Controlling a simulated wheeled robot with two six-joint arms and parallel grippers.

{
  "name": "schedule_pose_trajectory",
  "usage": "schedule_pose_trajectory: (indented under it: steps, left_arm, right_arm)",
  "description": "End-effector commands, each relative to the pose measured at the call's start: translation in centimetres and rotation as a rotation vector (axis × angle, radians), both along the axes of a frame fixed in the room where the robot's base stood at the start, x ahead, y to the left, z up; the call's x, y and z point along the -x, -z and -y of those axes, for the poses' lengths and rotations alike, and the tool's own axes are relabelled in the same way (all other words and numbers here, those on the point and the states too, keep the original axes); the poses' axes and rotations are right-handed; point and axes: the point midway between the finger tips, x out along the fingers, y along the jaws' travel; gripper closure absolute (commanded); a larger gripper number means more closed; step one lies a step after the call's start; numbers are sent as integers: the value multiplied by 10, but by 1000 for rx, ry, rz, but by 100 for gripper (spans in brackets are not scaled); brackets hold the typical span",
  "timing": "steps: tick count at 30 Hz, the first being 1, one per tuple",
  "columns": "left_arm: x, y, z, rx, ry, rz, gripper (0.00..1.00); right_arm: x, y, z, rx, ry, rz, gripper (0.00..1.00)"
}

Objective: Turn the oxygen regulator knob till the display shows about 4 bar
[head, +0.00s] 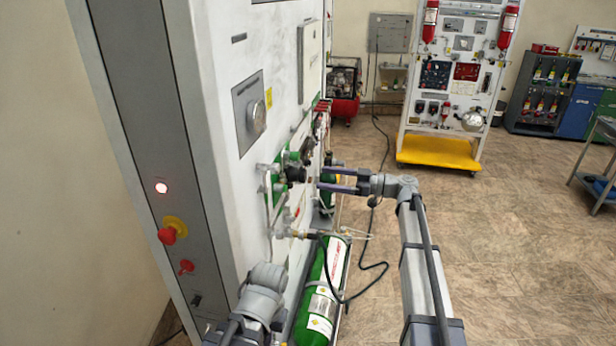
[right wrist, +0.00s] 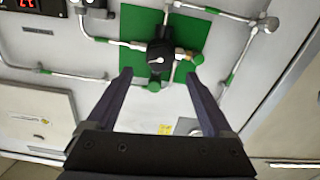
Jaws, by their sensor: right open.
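The black regulator knob (right wrist: 160,60) sits on a green plate (right wrist: 131,36) on the white panel, in the upper middle of the right wrist view. It also shows as a dark knob (head: 296,174) on the panel's face in the head view. My right gripper (head: 320,179) is open and empty in front of the knob, its fingers pointing at the panel. In the right wrist view its fingertips (right wrist: 158,73) lie to either side of the knob, apart from it. A display (right wrist: 28,4) with red digits is cut off at the top left; its reading is unclear.
A green gas cylinder (head: 322,285) stands below the knob, with a hose beside it. Pipes with green fittings (right wrist: 238,72) surround the regulator. A red emergency button (head: 170,232) is on the panel's grey side. The floor to the right is mostly open.

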Motion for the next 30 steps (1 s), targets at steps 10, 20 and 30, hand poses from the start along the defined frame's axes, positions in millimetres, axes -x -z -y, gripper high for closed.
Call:
schedule_pose_trajectory:
  steps: [10,20,30]
  left_arm:
    - [0,0,0,0,0,0,100]
    - [0,0,0,0,0,0,100]
    - [0,0,0,0,0,0,100]
  right_arm:
    - [-16,0,-49,1,-2,-1,15]
    - [-19,0,-60,1,0,-3,15]
    - [-19,0,-60,1,0,-3,37]
